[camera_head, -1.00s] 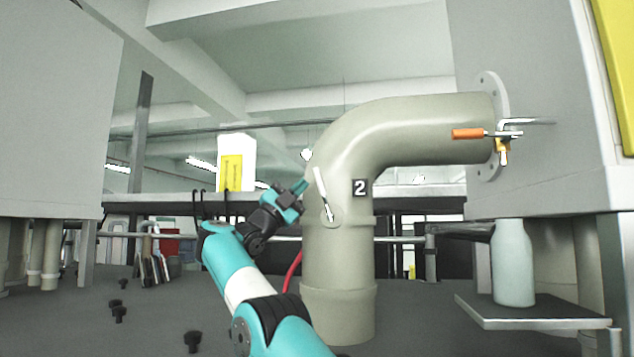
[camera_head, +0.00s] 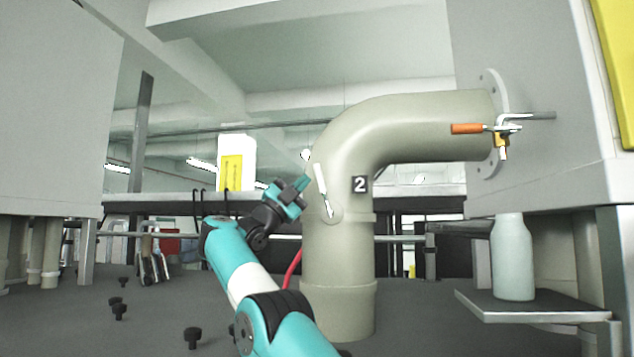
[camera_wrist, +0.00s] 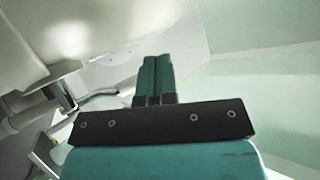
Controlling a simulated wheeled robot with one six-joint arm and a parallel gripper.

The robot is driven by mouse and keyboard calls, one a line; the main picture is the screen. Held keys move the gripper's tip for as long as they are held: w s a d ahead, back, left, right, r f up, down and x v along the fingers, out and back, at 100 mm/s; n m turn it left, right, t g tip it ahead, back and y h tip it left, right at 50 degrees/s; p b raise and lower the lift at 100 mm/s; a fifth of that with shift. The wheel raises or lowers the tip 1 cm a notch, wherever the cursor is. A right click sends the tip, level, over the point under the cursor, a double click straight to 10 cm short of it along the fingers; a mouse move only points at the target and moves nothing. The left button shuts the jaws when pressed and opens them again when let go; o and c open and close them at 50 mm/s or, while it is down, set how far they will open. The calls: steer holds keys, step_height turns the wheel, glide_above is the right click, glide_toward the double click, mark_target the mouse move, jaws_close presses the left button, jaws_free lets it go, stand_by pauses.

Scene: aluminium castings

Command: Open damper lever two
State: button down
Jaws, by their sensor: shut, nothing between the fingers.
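The damper lever (camera_head: 320,181) is a small pale handle on a round hub (camera_head: 330,211) on the front of a thick beige elbow duct. A black label with a white 2 (camera_head: 360,184) is beside it on the right. The lever stands nearly upright, its top tilted slightly left. My gripper (camera_head: 305,182) is shut and empty, its fingertips just left of the lever's upper part. I cannot tell if they touch.
The beige duct (camera_head: 340,260) bends right to a flange (camera_head: 490,125) with an orange-handled clamp (camera_head: 468,129). A pale bottle (camera_head: 513,258) stands on a shelf at right. A white container with a yellow label (camera_head: 236,165) is behind my arm. Black knobs (camera_head: 192,337) lie on the dark surface.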

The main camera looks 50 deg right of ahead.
steer(key=shift+s+d, duration=0.1)
steer(key=shift+s, duration=0.1)
steer(key=shift+s+d+r+b, duration=0.25)
steer(key=shift+s+b, duration=0.25)
steer(key=shift+b, duration=0.25)
steer(key=shift+s+d+r+b, duration=0.1)
steer(key=shift+s+d+b, duration=0.3)
steer(key=shift+b, duration=0.35)
stand_by(1.0)
steer(key=shift+a, duration=0.1)
steer(key=shift+w+a+f+p, duration=0.2)
steer(key=shift+w+a+p, duration=0.2)
steer(key=shift+w+p, duration=0.4)
steer(key=shift+w+a+f+p, duration=0.15)
steer(key=shift+w+a+p, duration=0.3)
steer(key=shift+p, duration=0.5)
steer(key=shift+d, duration=0.1)
